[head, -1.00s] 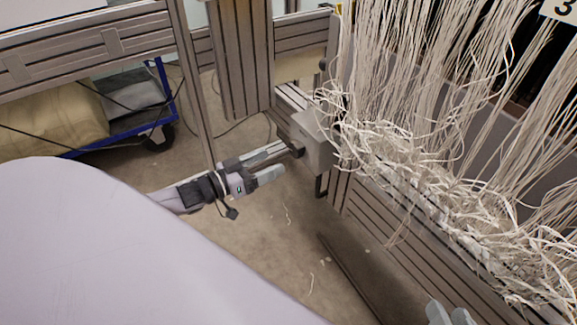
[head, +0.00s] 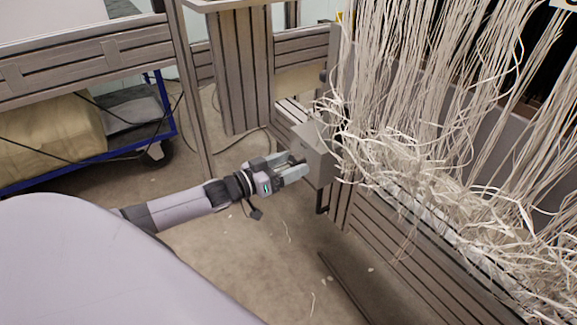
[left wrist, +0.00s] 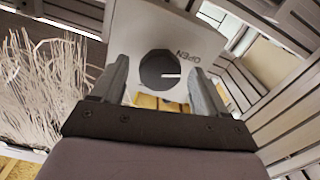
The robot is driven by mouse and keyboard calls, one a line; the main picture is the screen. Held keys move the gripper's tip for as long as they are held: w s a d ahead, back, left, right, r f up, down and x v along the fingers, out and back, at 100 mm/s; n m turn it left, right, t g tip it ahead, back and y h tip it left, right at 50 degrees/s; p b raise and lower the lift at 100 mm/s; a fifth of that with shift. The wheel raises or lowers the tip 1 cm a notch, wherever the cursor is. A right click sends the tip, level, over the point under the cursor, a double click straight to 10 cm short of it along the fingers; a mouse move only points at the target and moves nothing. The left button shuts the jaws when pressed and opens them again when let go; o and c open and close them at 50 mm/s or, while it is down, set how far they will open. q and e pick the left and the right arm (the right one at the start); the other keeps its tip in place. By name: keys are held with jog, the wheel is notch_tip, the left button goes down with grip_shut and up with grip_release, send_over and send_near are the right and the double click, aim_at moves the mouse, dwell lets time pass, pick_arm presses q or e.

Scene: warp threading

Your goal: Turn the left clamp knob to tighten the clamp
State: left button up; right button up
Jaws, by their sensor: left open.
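The left clamp is a grey block (head: 317,152) at the end of the slatted beam, left of the white threads in the head view. In the left wrist view its pale face (left wrist: 140,30) carries a dark round knob (left wrist: 158,70) with a white mark pointing towards the right, where the word OPEN is printed upside down. My left gripper (head: 296,167) is open in front of the block. In the left wrist view, its fingers (left wrist: 158,85) stand on either side of the knob, with gaps visible. My right gripper is out of view.
Dense white threads (head: 420,110) hang right of the clamp and lie tangled along the slatted beam (head: 385,235). A metal post (head: 193,90) stands behind my left arm. A blue cart (head: 120,145) is at the left. The floor (head: 260,270) below the gripper is mostly clear.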

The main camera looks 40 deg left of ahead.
pick_arm(q)
jog(key=c, duration=1.1)
jog(key=shift+o, duration=0.2)
